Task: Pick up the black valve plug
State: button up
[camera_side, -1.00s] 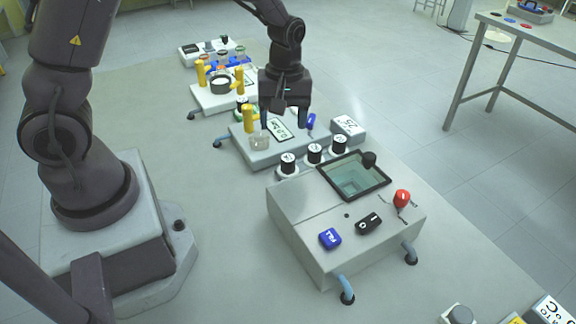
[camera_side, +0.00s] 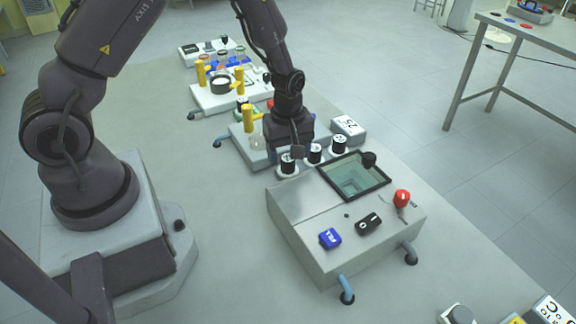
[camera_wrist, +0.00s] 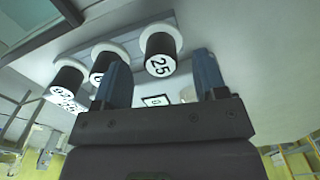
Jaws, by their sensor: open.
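Several black parts are in view, and I cannot tell for sure which is the valve plug. A black handle marked O (camera_side: 368,222) lies on top of the grey metal box (camera_side: 310,212). A round black knob (camera_side: 369,159) sits at the far corner of the box's glass tank. Three black cylinders with white numbered faces (camera_side: 288,162) stand in a row behind the box. My gripper (camera_side: 286,152) is open and empty, just behind the left cylinder. In the wrist view, the cylinder marked 25 (camera_wrist: 160,57) appears between and beyond the fingers (camera_wrist: 161,66), apart from them.
A blue FILL handle (camera_side: 330,238) and a red knob (camera_side: 402,198) are on the box. Blue hoses (camera_side: 345,289) leave its front. Yellow-handled units (camera_side: 248,122) stand behind my gripper. The bench is clear between my base and the box.

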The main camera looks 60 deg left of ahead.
aim_at(288, 158)
jog(key=shift+f, duration=1.6)
jog(key=shift+c, duration=0.5)
jog(key=c, duration=0.9)
jog(key=shift+r, duration=0.2)
